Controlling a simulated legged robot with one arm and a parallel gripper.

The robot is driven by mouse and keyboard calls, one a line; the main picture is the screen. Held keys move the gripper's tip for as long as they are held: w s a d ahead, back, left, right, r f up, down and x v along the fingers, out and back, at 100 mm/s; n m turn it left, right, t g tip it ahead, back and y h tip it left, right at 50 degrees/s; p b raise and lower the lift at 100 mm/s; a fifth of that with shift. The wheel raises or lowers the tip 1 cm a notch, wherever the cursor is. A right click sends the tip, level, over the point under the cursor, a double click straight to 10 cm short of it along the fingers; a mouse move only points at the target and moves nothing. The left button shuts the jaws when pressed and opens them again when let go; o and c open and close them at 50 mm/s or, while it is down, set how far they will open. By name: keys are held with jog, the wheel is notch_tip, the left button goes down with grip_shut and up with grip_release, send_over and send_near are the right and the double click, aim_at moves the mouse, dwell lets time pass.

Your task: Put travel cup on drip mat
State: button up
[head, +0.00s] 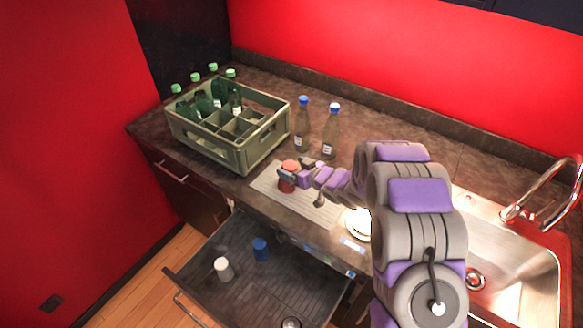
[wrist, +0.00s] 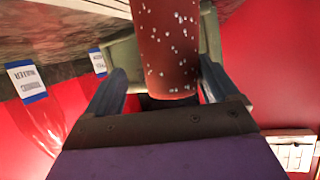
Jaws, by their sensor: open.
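The red travel cup (head: 287,184) with an orange-red top appears to stand upright on the pale ribbed drip mat (head: 322,213), near its back left end. In the wrist view the speckled red cup (wrist: 168,45) lies between the two fingers. My gripper (head: 289,175) is open around the cup, with a finger on each side of it; it also shows in the wrist view (wrist: 162,75). A gap shows beside the left finger; contact on the right side is hard to tell. The cup's base is partly hidden.
A green-grey crate (head: 247,157) with several green-capped bottles stands left on the counter. Two blue-capped bottles (head: 302,130) (head: 330,135) stand behind the mat. An open drawer (head: 210,290) below holds a white cup (head: 223,269) and a blue cup (head: 261,249). The sink (head: 520,270) is right.

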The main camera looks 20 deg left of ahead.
jog(key=shift+d+r, duration=0.15)
jog(key=shift+d, duration=0.1)
jog(key=shift+a, duration=0.75)
jog(key=shift+s+a, duration=0.2)
jog(key=shift+s, duration=0.05)
jog(key=shift+p+v, duration=0.65)
jog(key=shift+v, duration=4.65)
jog(key=w+d+r+m+t+h, duration=0.1)
jog(key=d+r+h, duration=0.15)
jog(key=d, duration=0.45)
jog(key=w+d+r+m+t+h, duration=0.1)
jog(key=d+r+h, duration=0.1)
jog(key=d+h, duration=0.35)
jog(key=s+d+r+m+g+h, duration=0.2)
jog(key=s+d+r+m+h, duration=0.3)
jog(key=s+d, duration=0.55)
jog(key=s+d+r+m+g, duration=0.1)
jog(key=s+d+r+g, duration=0.15)
jog(key=s, duration=0.55)
jog(key=s+d+r+m+g, duration=0.2)
jog(key=s+d+g, duration=0.1)
jog(key=s, duration=0.5)
jog(key=s+a+r+g+y, duration=0.1)
jog(key=s+a+g, duration=0.1)
jog(key=s, duration=0.6)
jog(key=s+a+r+g, duration=0.1)
jog(key=s+a+g, duration=0.1)
jog(key=s, duration=0.7)
jog(key=shift+a+y, duration=0.4)
jog(key=shift+a, duration=0.4)
